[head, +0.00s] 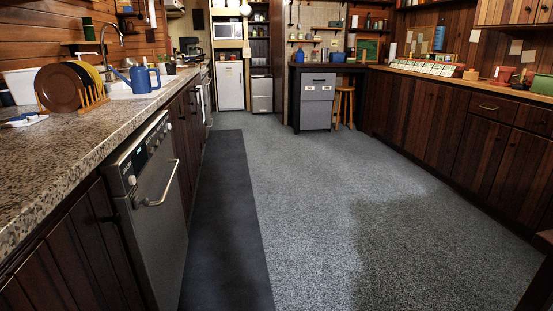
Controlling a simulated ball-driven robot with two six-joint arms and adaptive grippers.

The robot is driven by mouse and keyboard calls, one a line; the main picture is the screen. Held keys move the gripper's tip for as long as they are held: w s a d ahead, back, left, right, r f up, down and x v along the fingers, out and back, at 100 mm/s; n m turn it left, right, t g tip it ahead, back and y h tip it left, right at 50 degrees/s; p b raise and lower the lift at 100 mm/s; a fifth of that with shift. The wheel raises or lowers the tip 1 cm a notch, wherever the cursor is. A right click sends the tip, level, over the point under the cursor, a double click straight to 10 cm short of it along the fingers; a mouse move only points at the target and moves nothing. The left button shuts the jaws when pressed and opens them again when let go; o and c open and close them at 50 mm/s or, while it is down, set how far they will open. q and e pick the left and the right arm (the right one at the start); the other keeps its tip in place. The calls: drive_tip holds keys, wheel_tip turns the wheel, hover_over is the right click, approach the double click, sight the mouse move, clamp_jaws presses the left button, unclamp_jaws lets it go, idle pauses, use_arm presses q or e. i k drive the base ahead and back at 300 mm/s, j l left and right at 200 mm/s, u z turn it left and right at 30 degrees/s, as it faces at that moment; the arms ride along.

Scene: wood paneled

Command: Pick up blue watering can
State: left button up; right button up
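The blue watering can (141,79) stands upright on the left granite counter (85,127), near the sink. Its thin spout points up and to the left, and its handle is on the right side. It is to the right of a wooden dish rack (92,101) that holds plates. Neither of my grippers shows in the head view, so their state cannot be seen.
A dishwasher (158,195) with a bar handle is set below the left counter. A dark mat (228,220) lies along the floor there. The grey floor (320,200) in the middle is clear. Wooden cabinets (440,125) line the right side.

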sight(141, 84)
drive_tip(key=i+l, duration=0.1)
drive_tip(key=i, duration=0.45)
drive_tip(key=i+l+u, duration=0.15)
drive_tip(key=i, duration=0.45)
drive_tip(key=i+l, duration=0.1)
drive_tip(key=i, duration=0.45)
drive_tip(key=i+l+u, duration=0.15)
drive_tip(key=i, duration=0.4)
